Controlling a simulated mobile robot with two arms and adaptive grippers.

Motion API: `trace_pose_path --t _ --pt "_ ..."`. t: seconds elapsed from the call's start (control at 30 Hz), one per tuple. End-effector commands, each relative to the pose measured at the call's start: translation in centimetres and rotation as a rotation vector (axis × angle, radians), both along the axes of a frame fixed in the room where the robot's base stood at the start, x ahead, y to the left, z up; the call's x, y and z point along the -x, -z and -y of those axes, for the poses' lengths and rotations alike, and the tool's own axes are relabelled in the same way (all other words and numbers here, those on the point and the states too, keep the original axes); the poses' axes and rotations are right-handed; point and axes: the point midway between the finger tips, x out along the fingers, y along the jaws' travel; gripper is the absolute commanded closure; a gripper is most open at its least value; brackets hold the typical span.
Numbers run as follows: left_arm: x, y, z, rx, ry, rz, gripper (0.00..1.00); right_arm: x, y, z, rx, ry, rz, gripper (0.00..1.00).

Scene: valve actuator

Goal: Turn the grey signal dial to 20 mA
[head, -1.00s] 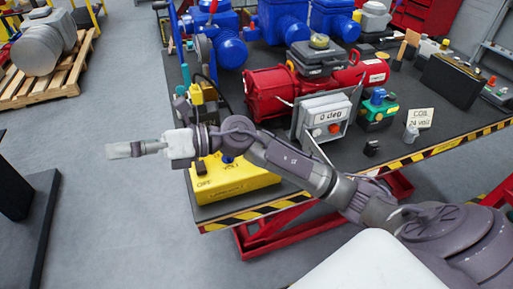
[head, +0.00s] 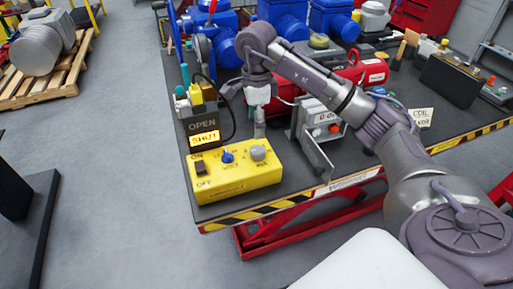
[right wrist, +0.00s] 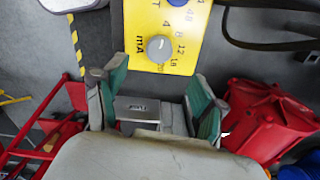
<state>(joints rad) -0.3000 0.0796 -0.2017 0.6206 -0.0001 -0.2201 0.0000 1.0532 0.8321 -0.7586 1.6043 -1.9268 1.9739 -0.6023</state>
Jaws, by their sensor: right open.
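The yellow box (head: 235,184) sits at the front left corner of the bench. The grey dial (head: 258,153) is on its top right; in the right wrist view the dial (right wrist: 159,48) shows with scale numbers around it. I cannot tell clearly where its pointer stands. My right gripper (head: 260,130) points down just behind and above the dial. In the right wrist view the green-padded fingers of my right gripper (right wrist: 150,82) are apart, with nothing between them, and the dial lies beyond their tips. My left gripper is not in view.
A blue knob (head: 227,156) and a black switch (head: 201,168) share the yellow box. Behind it stands an OPEN/SHUT sign (head: 203,137) with SHUT lit. A grey display box (head: 322,122) with an open flap is right of the gripper. A red actuator (head: 352,72) is behind.

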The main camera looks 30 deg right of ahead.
Motion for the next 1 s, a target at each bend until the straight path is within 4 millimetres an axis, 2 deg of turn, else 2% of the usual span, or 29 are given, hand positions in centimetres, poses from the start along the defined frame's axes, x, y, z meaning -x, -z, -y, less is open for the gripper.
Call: trace_pose_path --t 0.3,0.5,0.87,0.9,1.0 --pt "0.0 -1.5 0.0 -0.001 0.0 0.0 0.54 0.2 6.4 0.0 -0.002 0.0 -0.004 0.29" --pt "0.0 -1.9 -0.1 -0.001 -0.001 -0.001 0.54 0.1 8.8 0.0 -0.002 0.0 0.0 0.29" --pt "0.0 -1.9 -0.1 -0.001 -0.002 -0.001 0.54 0.0 9.5 0.0 -0.001 -0.001 0.003 0.29" --pt "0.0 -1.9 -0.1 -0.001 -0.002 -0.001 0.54 0.0 9.5 0.0 -0.001 -0.001 0.002 0.31" --pt "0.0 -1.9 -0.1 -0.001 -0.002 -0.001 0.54 0.0 9.5 0.0 -0.001 -0.001 0.002 0.47"
